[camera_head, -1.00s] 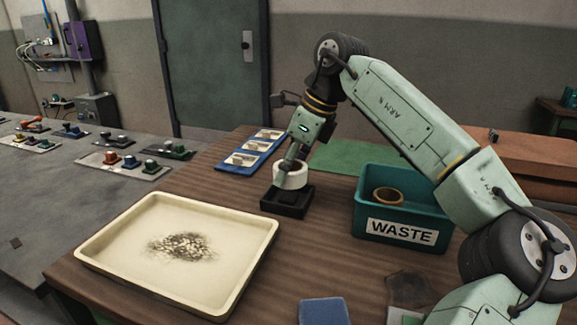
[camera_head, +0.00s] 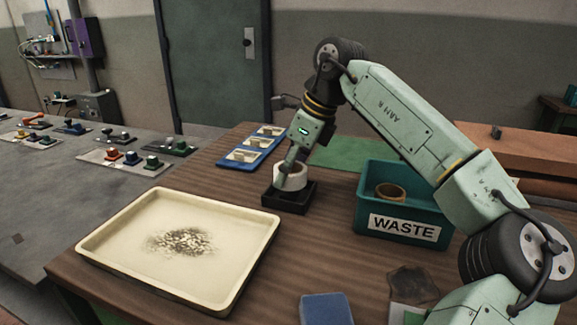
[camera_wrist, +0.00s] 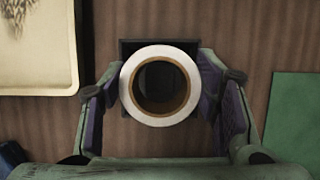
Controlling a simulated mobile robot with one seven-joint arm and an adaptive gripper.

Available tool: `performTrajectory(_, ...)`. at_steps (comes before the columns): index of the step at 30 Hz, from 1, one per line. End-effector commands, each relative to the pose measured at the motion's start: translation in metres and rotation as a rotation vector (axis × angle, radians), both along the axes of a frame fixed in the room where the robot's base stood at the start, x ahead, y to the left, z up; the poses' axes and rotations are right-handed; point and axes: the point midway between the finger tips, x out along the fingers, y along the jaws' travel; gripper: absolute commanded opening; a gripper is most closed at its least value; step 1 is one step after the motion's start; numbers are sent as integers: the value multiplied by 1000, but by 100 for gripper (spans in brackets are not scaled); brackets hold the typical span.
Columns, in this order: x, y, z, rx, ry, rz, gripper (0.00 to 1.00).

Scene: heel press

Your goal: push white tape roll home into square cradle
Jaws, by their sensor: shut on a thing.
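The white tape roll (camera_head: 290,178) sits at the black square cradle (camera_head: 291,199) on the brown table. In the wrist view the roll (camera_wrist: 160,52) shows its white ring and brown core over the cradle (camera_wrist: 128,47), whose dark edges show behind it. The roll looks a little off toward the near side of the cradle there. Most of the roll stands above the cradle's rim; how deep it sits I cannot tell. My gripper (camera_wrist: 161,88) is shut on the roll, with a finger on its left and right sides. In the head view my gripper (camera_head: 291,170) comes down from above.
A teal WASTE bin (camera_head: 404,215) holding a brown ring (camera_head: 389,192) stands right of the cradle. A cream tray (camera_head: 110,270) with dark-speckled bits lies at front left. A blue card strip (camera_head: 240,157) lies behind. A blue block (camera_head: 326,309) is at the front edge.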

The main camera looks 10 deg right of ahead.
Motion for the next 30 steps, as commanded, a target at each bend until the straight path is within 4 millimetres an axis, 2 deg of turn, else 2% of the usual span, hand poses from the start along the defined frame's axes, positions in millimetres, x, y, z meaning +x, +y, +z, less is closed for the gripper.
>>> performTrajectory(16,0,0,-5,0,0,0,28)
performTrajectory(30,0,0,-21,1,1,0,28)
